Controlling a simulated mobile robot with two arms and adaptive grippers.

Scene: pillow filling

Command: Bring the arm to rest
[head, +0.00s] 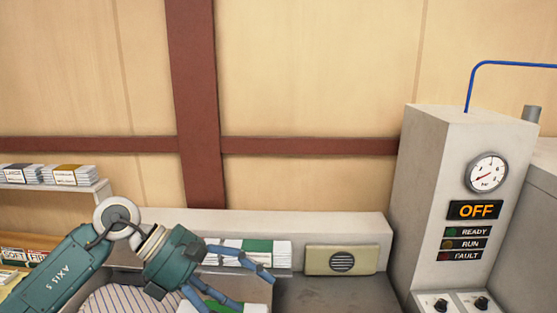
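My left arm (75,265) comes in from the lower left. Its gripper (248,290) has blue fingers that are spread apart, with nothing seen held between them. One finger reaches right, in front of a row of white and green packets (258,250); others point down towards the bottom edge, where part of their length is cut off. My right gripper is not in view.
A striped pillow (125,300) lies partly behind the arm. A beige speaker box (341,260) stands right of the gripper. A grey machine cabinet (425,180) with a gauge (486,173) and a lit OFF sign (475,210) stands right. A shelf (50,187) holds packets at left.

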